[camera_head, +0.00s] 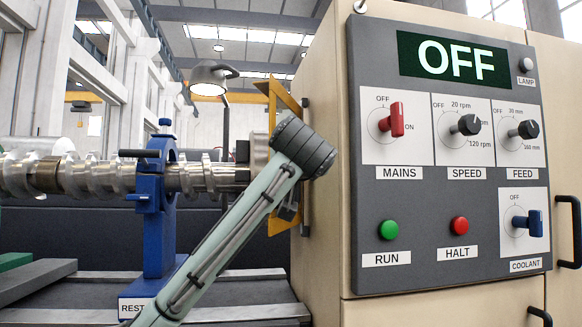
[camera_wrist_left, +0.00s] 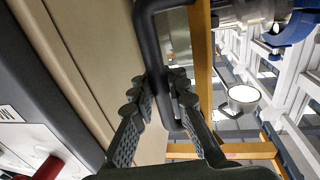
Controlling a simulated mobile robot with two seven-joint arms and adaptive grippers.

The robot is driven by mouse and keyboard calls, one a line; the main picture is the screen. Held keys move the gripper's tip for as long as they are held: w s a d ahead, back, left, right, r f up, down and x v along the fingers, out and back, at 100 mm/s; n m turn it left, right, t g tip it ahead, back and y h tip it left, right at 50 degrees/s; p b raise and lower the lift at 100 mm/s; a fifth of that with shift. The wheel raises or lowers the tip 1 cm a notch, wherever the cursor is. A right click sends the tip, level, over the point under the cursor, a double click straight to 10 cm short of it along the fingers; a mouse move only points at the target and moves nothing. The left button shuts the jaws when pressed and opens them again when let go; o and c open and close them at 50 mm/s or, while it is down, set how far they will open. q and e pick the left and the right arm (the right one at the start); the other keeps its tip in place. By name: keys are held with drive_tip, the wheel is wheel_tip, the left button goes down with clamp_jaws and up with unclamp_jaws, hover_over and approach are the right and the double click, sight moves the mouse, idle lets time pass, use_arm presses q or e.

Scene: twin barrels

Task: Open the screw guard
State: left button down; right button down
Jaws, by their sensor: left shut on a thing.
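The screw guard shows as a yellow frame (camera_head: 274,93) beside the cabinet's left side, between the cabinet and the screw (camera_head: 90,178). A black bar handle (camera_head: 306,203) stands by the frame. In the left wrist view the yellow frame (camera_wrist_left: 203,60) runs alongside the black handle (camera_wrist_left: 147,22). My left gripper (camera_wrist_left: 168,82) is shut on the handle, with its fingers on both sides of the bar. In the head view my left wrist hides most of the gripper and part of the frame. My right gripper is not in view.
The control panel (camera_head: 440,278) on the cabinet at right reads OFF, with a red MAINS switch (camera_head: 396,120) and several knobs and buttons. A blue rest (camera_head: 155,225) supports the screw. Black cabinet handles (camera_head: 570,232) stick out at far right.

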use_arm(q)
drive_tip(key=shift+d+f, duration=0.25)
drive_tip(key=c, duration=1.6)
unclamp_jaws()
drive_tip(key=shift+s+r, duration=0.15)
drive_tip(key=shift+s, duration=0.05)
drive_tip(key=shift+o, duration=0.6)
drive_tip(key=shift+a, duration=0.1)
drive_tip(key=shift+r, duration=0.1)
drive_tip(key=s+d, duration=0.1)
drive_tip(key=s, duration=1.1)
drive_tip(key=shift+w, duration=0.15)
